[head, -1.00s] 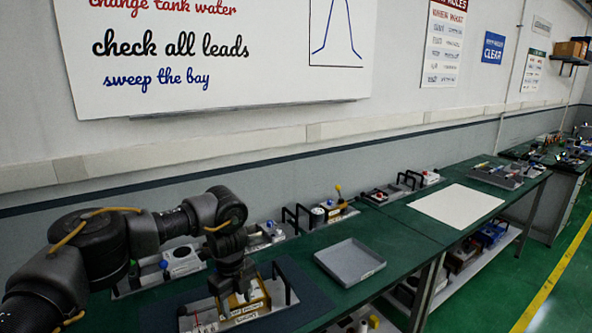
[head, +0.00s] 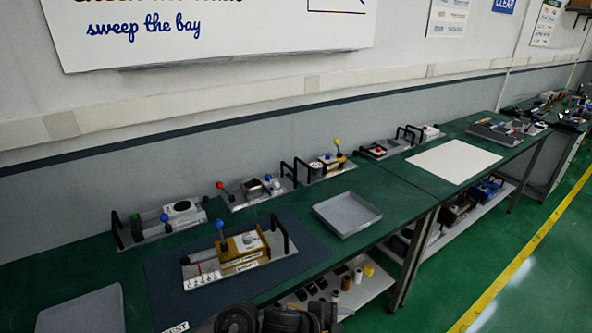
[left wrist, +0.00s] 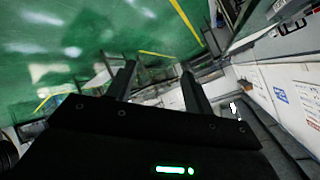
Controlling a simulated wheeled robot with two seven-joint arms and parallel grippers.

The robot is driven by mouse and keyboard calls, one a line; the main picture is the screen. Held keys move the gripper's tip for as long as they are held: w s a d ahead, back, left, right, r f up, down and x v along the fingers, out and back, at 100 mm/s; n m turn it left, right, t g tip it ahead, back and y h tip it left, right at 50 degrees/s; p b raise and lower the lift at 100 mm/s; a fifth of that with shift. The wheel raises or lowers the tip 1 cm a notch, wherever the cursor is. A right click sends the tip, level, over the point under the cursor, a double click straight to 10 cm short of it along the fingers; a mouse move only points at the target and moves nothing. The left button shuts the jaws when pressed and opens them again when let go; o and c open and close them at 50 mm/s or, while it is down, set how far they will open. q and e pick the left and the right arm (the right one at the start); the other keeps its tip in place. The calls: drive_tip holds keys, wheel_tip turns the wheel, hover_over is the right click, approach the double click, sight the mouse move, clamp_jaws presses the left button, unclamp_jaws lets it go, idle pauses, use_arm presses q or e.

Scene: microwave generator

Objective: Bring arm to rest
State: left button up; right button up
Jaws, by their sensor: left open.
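My left arm shows only as dark links at the bottom edge of the head view; its gripper is out of that view. In the left wrist view my left gripper (left wrist: 160,82) has its two dark fingers apart with nothing between them. Behind the fingers are the green floor and, to the right, the wall with signs. A device with a brass-coloured box and a blue-knobbed lever (head: 240,248) sits on a dark mat (head: 165,285) on the bench, clear of the arm. My right gripper is in neither view.
The green bench (head: 400,207) carries an empty grey tray (head: 347,213), a white sheet (head: 455,162) and several lever devices along the wall. Another grey tray (head: 85,312) lies at the lower left. A shelf (head: 345,295) with small parts is below the bench. Green floor lies to the right.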

use_arm(q)
drive_tip(key=s+a+f+n+t+y, duration=0.2)
drive_tip(key=s+a+n+y, duration=0.15)
drive_tip(key=a+n, duration=0.55)
drive_tip(key=s+a+f+n+t+y, duration=0.1)
drive_tip(key=s+a+f+n+y, duration=0.3)
drive_tip(key=a, duration=0.8)
drive_tip(key=s+a+f+n+g+y, duration=0.1)
drive_tip(key=s+a+n+g+y, duration=0.45)
drive_tip(key=s+a, duration=0.95)
wheel_tip(320, 180, down, 33)
drive_tip(key=s+n+h+b, duration=0.1)
drive_tip(key=h+b, duration=0.2)
drive_tip(key=b, duration=0.2)
drive_tip(key=s+a+f+b, duration=0.2)
drive_tip(key=s+f+b, duration=0.1)
drive_tip(key=s+f, duration=1.3)
drive_tip(key=shift+a+f+g, duration=0.35)
drive_tip(key=shift+a+f, duration=0.05)
drive_tip(key=shift+f, duration=0.5)
